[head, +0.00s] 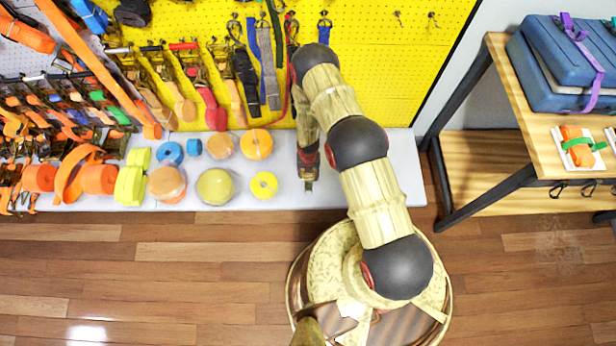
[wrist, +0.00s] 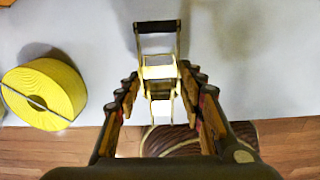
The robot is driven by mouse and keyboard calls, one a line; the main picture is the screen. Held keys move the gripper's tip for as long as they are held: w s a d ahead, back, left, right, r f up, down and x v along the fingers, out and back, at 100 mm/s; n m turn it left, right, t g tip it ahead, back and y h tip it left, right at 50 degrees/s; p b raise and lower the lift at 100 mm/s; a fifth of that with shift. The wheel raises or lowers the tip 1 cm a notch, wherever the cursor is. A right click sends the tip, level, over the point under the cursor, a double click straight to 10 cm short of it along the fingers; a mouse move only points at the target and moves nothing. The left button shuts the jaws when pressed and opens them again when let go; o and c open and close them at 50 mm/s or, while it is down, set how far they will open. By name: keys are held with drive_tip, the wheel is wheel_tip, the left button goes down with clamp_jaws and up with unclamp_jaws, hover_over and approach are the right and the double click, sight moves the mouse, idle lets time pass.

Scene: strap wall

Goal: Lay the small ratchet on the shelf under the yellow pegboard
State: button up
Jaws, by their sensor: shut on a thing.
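My gripper (head: 308,172) is over the pale grey shelf (head: 385,165) under the yellow pegboard (head: 390,70). In the wrist view my gripper's fingers (wrist: 159,84) are closed on the small ratchet (wrist: 157,60), a metal frame with a dark handle bar pointing away from me. Its lower part is between the fingers and partly hidden. In the head view only a small end of the ratchet (head: 309,186) shows below the gripper. The shelf lies behind it in the wrist view (wrist: 70,30); whether the ratchet touches it I cannot tell.
A yellow strap roll (head: 264,185) lies left of my gripper; it also shows in the wrist view (wrist: 45,92). Several more rolls and orange straps crowd the shelf's left. The shelf is clear to the right. Straps hang above. A wooden bench (head: 500,75) with blue cases stands right.

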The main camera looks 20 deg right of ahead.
sight(308, 175)
drive_tip(key=shift+f, duration=0.15)
wheel_tip(308, 175, down, 4)
drive_tip(key=shift+w+r+b, duration=0.15)
drive_tip(key=shift+r+b, duration=0.05)
drive_tip(key=shift+b, duration=0.9)
drive_tip(key=shift+r, duration=0.15)
drive_tip(key=o, duration=1.3)
drive_tip(key=shift+o, duration=0.2)
